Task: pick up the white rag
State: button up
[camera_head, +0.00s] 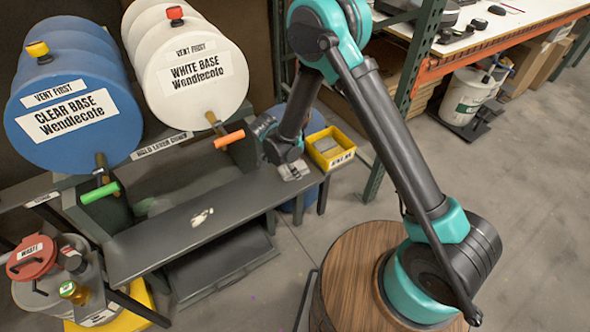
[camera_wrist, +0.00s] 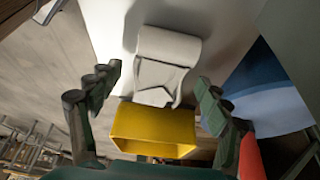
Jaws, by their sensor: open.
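The white rag (camera_wrist: 168,52) shows in the wrist view as a pale, folded cloth with a rounded roll at one end. It lies against the yellow bin (camera_wrist: 152,128); I cannot tell whether it is inside or only touching. My gripper (camera_wrist: 160,82) is open, with its fingers apart on either side of the rag and the bin in the picture. No finger visibly touches the rag. In the head view my gripper (camera_head: 291,170) is low over the right end of the dark bench, just left of the yellow bin (camera_head: 346,158). Pale grey cloth (camera_head: 325,145) shows in that bin.
The dark bench (camera_head: 160,235) has a small whitish patch (camera_head: 203,217). A blue drum (camera_head: 75,110) and a white drum (camera_head: 190,70), with green and orange lever handles, overhang it. A red-lidded can (camera_head: 32,258) stands at lower left. A green rack post (camera_head: 405,110) stands right of the bin.

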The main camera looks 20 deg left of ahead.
jog(key=shift+w+d+f, duration=0.1)
jog(key=shift+f, duration=0.25)
jog(key=shift+c, duration=0.2)
jog(key=c, duration=1.1)
jog(key=shift+r, duration=0.25)
